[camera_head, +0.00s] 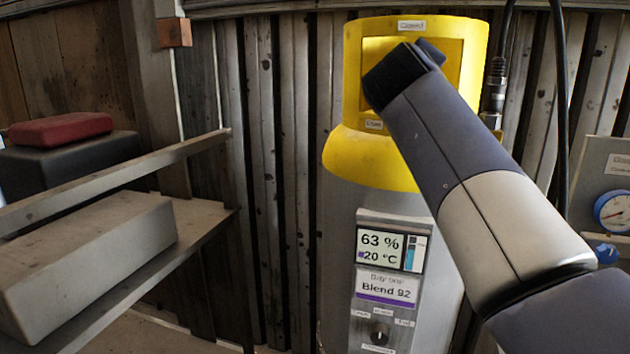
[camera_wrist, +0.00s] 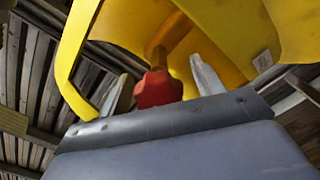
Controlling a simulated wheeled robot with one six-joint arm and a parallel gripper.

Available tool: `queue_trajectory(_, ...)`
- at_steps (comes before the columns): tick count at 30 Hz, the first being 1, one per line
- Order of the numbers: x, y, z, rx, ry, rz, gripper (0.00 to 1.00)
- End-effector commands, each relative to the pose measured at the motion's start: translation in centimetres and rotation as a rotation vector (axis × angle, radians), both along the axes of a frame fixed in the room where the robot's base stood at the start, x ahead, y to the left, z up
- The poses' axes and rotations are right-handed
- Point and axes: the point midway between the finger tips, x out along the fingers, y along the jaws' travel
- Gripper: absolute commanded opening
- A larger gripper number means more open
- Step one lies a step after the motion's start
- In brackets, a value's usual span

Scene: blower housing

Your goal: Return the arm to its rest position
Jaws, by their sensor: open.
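My arm (camera_head: 500,215) reaches up from the lower right to the yellow housing (camera_head: 350,160) on top of a grey cylinder (camera_head: 335,270). Its dark wrist end is at the square opening in the housing, and my gripper's fingers are hidden there in the head view. In the wrist view, my gripper (camera_wrist: 161,72) has its two pale fingers spread apart inside the yellow housing. A red knob (camera_wrist: 158,91) on a brownish stem (camera_wrist: 160,58) shows between the fingers. Gaps show on both sides of the knob.
A shelf (camera_head: 205,225) at left holds a grey block (camera_head: 90,255), with a red case (camera_head: 60,129) on a dark box (camera_head: 75,155) behind. A black cable (camera_head: 561,90) hangs right of the housing. A panel with a blue gauge (camera_head: 613,211) stands at far right.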

Motion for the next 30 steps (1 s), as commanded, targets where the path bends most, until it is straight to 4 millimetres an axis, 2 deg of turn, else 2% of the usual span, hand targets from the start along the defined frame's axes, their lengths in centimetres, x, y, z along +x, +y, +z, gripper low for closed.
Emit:
queue_trajectory(9,-5.9,2.0,-0.1,0.002,-0.002,0.005,0.63)
queue_trajectory(16,-9.4,3.1,-0.1,0.003,-0.002,0.004,0.63)
queue_trajectory(30,-0.6,0.1,0.1,0.000,0.002,-0.005,0.63)
